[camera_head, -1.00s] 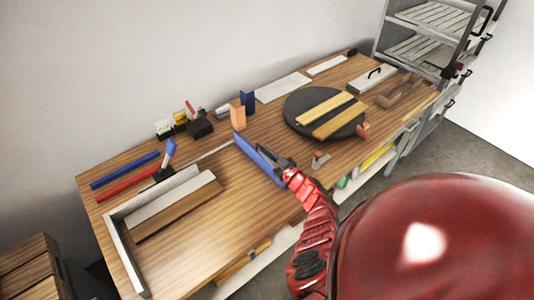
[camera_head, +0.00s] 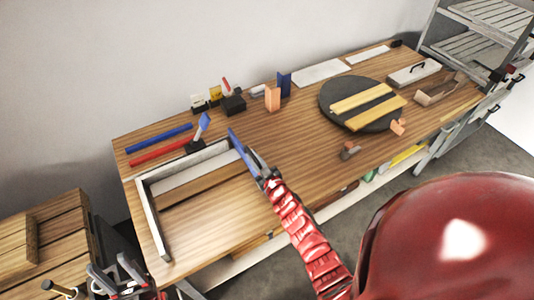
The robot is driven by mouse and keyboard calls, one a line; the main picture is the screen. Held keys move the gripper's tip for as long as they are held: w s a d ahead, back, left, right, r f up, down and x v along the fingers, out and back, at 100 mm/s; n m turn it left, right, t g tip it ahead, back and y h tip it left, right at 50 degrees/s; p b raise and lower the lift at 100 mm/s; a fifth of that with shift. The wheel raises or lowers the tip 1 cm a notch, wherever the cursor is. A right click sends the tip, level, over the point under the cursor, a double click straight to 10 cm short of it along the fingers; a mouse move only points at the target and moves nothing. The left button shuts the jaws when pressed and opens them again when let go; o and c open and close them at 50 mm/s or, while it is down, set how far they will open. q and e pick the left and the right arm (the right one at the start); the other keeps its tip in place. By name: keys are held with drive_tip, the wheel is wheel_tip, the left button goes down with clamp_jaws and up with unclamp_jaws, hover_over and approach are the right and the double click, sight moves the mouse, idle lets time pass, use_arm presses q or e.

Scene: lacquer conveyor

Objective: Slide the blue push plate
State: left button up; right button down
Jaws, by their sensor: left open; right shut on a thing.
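The blue push plate (camera_head: 239,146) is a long narrow bar near the middle of the table, crosswise at the right end of a pale frame (camera_head: 152,219). My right gripper (camera_head: 258,165) is shut on the plate near its near end and partly hides it. Inside the frame lie a pale board and a brown board (camera_head: 205,184), close to the plate's left side; I cannot tell whether they touch it. My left gripper (camera_head: 114,270) is open at the lower left, in front of the table and away from the plate.
Red and blue bars (camera_head: 160,138) lie behind the frame. A black block with a blue paddle (camera_head: 203,128) stands at its back wall. A dark round disc with yellow slats (camera_head: 335,110) is at the right. A wooden crate (camera_head: 45,235) stands left of the table.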

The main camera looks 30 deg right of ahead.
drive_tip(key=shift+a, duration=0.75)
drive_tip(key=c, duration=0.9)
unclamp_jaws()
drive_tip(key=shift+s+d, duration=0.1)
drive_tip(key=s+b, duration=0.1)
drive_tip(key=s, duration=0.4)
drive_tip(key=s+d+b, duration=0.1)
drive_tip(key=s+b, duration=0.1)
drive_tip(key=s, duration=0.4)
drive_tip(key=s+b, duration=0.2)
drive_tip(key=s, duration=0.4)
drive_tip(key=shift+s+d, duration=0.15)
